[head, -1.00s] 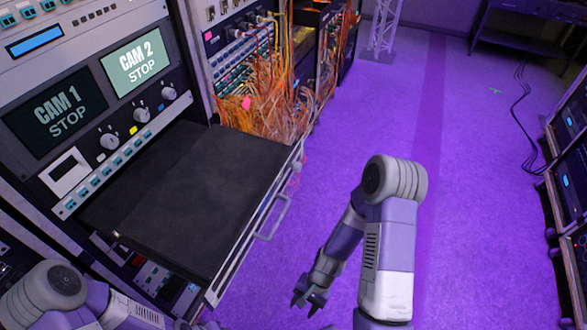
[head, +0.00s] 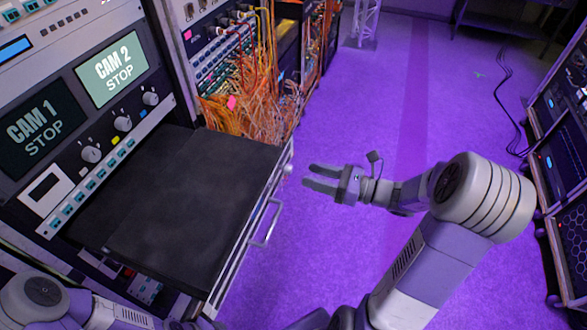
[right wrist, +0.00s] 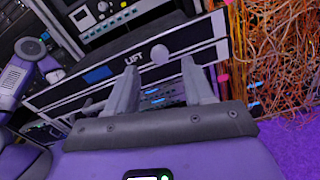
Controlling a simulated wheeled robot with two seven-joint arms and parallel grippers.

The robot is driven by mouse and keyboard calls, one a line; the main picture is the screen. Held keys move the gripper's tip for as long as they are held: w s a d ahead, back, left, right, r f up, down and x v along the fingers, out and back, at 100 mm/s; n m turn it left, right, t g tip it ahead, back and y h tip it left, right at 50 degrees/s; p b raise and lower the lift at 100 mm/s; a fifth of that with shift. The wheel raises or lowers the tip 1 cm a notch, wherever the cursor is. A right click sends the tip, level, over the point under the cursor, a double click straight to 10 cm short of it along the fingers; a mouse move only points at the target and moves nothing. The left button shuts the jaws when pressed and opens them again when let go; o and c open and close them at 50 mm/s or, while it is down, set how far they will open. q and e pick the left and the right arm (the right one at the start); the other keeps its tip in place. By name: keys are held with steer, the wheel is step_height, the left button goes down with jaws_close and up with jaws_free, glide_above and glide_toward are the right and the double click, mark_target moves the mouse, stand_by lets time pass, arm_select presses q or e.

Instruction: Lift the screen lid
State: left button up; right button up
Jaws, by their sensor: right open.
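The screen lid (head: 190,200) is a flat black panel lying down on a pulled-out rack drawer in the head view. The drawer's pale front edge carries a silver handle (head: 266,222). In the right wrist view the front (right wrist: 215,50) shows the word LIFT and a round pale knob (right wrist: 160,53). My right gripper (head: 306,178) is open and empty just right of the lid's far front corner, its fingers pointing at the drawer front. In the right wrist view its fingers (right wrist: 160,82) stand either side below the knob, apart from it. My left gripper is out of view.
A rack with CAM 1 (head: 38,128) and CAM 2 (head: 111,68) screens and knobs stands behind the lid. Loose orange cables (head: 245,115) hang beyond the drawer. More racks (head: 565,160) stand at the far right.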

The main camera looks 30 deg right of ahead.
steer(key=x, duration=0.6)
steer(key=shift+b, duration=0.4)
steer(key=shift+s, duration=0.1)
jaws_close()
